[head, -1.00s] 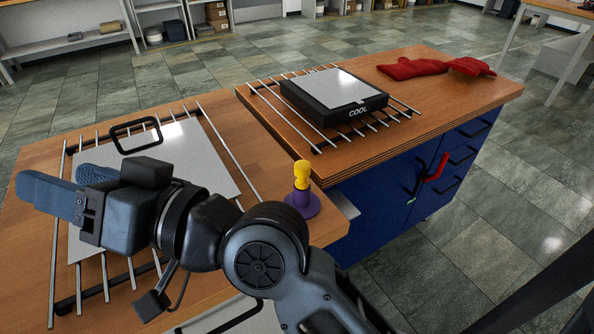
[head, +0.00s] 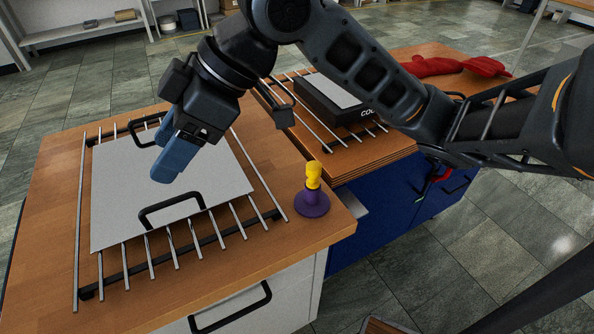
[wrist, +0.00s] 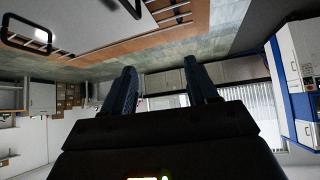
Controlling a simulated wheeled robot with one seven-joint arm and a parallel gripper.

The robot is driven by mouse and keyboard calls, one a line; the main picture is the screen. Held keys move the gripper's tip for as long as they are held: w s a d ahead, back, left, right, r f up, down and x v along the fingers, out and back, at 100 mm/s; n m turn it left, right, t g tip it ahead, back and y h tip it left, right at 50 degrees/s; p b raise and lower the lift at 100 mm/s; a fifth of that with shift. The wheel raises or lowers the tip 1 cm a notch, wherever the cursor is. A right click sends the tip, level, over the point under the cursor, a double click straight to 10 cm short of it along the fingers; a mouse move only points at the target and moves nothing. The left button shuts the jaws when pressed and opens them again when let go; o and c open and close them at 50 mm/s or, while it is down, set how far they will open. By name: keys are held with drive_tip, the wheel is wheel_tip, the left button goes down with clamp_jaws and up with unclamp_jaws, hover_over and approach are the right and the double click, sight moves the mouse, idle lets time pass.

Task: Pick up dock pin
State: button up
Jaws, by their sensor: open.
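The yellow dock pin (head: 313,174) stands upright on a round purple base (head: 311,202) near the right front corner of the nearer wooden table. My gripper (head: 172,160) is open and empty, with blue fingers. In the head view it shows over the grey plate, well to the left of the pin, with its fingers slanting down. In the wrist view the two fingers (wrist: 160,80) are spread, with nothing between them. The pin does not show in the wrist view.
The grey plate (head: 110,205) with black handles (head: 171,210) lies on a rod rack. A black block marked COOL (head: 338,103) sits on another rack, partly behind my arm. Red gloves (head: 432,66) lie on the farther table. Bare wood surrounds the pin's base.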

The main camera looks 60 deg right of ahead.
drive_tip(key=s+d+f+g+h, duration=0.3)
drive_tip(key=s+d, duration=0.2)
drive_tip(key=d, duration=0.3)
drive_tip(key=g+h, duration=0.3)
hover_over(314, 165)
wheel_tip(314, 165, down, 2)
drive_tip(key=shift+s+a+f+m+p, duration=0.1)
drive_tip(key=shift+s+m+p, duration=0.05)
drive_tip(key=shift+m+p, duration=0.25)
drive_tip(key=shift+s+f, duration=0.2)
drive_tip(key=shift+f, duration=0.05)
drive_tip(key=f, duration=0.7)
drive_tip(key=shift+w+f+b, duration=0.15)
drive_tip(key=shift+w+b, duration=0.15)
drive_tip(key=shift+b, duration=0.05)
clamp_jaws()
